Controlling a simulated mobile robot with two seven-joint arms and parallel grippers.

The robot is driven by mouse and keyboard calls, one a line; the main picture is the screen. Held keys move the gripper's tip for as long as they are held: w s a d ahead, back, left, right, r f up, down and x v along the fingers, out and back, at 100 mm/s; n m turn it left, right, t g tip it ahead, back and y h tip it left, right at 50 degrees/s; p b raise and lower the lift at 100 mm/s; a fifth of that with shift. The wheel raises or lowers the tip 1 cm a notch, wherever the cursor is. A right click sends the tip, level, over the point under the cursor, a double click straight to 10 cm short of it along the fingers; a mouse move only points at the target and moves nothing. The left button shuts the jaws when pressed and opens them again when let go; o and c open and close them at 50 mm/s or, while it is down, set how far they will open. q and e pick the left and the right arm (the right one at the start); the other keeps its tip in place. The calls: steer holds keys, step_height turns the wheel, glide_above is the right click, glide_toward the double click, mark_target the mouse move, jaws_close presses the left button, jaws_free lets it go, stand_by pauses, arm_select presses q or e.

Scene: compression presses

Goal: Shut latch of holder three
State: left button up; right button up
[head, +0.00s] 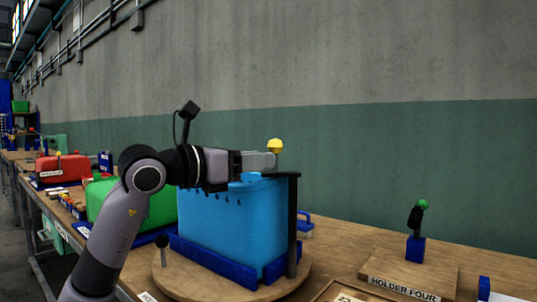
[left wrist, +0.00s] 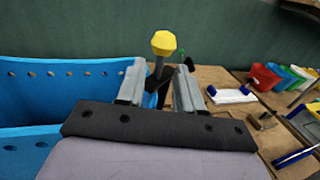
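A yellow knob (head: 275,146) tops a dark latch lever at the upper right corner of a blue bin (head: 232,225), which sits in a blue holder on a round wooden base (head: 190,287). No holder three label is readable. My left gripper (head: 270,160) is level with the top of the bin, just below the knob. In the left wrist view its fingers (left wrist: 160,85) are spread apart, with the dark lever between their tips and the yellow knob (left wrist: 163,43) above. Whether a finger touches the lever cannot be told. My right gripper is not in view.
A wooden board labelled HOLDER FOUR (head: 403,288) with a green-knobbed lever (head: 419,218) stands to the right. A green bin (head: 160,207) and a red bin (head: 62,169) stand on the left. A dark post (head: 293,225) rises beside the blue bin. Coloured bins (left wrist: 285,75) show at right in the wrist view.

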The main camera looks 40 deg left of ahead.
mark_target(269, 173)
arm_select(q)
steer(key=shift+w+d+p, duration=0.15)
steer(key=shift+w+p, duration=0.1)
steer(key=shift+w, duration=0.6)
steer(key=shift+w+d+p, duration=0.1)
steer(key=shift+w+p, duration=0.1)
steer(key=shift+w, duration=0.65)
